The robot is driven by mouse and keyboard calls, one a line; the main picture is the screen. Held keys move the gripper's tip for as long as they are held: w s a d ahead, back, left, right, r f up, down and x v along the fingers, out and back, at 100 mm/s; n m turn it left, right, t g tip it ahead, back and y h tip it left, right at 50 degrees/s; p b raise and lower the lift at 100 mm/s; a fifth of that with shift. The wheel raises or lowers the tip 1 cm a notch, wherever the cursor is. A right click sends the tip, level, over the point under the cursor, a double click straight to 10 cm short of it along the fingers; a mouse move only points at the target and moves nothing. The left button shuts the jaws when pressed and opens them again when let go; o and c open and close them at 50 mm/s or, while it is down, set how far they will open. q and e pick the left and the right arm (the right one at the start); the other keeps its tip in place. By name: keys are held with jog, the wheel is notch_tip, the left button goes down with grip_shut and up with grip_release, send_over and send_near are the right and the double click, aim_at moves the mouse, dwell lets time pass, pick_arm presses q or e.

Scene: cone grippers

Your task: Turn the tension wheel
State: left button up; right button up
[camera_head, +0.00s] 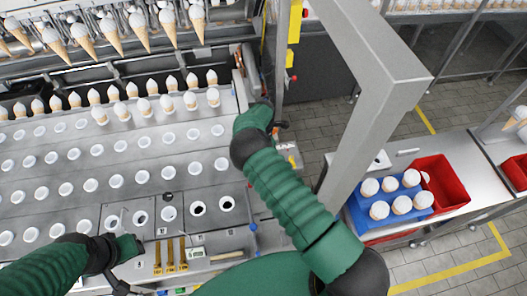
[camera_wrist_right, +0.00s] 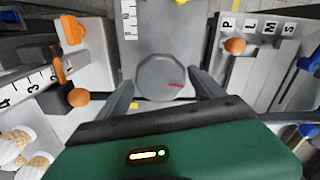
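The tension wheel, a grey many-sided knob (camera_wrist_right: 161,78) with a red mark on its right side, shows in the right wrist view on a grey panel. My right gripper (camera_wrist_right: 160,84) is open, with one finger on each side of the wheel. The fingertips are close to its rim, and I see no clear contact. In the head view my right gripper (camera_head: 279,126) reaches to the right end of the cone machine, and the wheel is hidden there. My left gripper (camera_head: 122,288) is low at the left over the machine's front edge, small and dark; its fingers are unclear.
Scales lettered P, L, M, S and numbered 3, 4 with orange knobs (camera_wrist_right: 235,46) flank the wheel. White-topped cones (camera_wrist_right: 22,145) stand at lower left there. The machine bed (camera_head: 60,172) holds rows of cups. A grey post frame (camera_head: 372,90) stands right of my right arm.

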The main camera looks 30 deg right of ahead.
jog(key=c, duration=1)
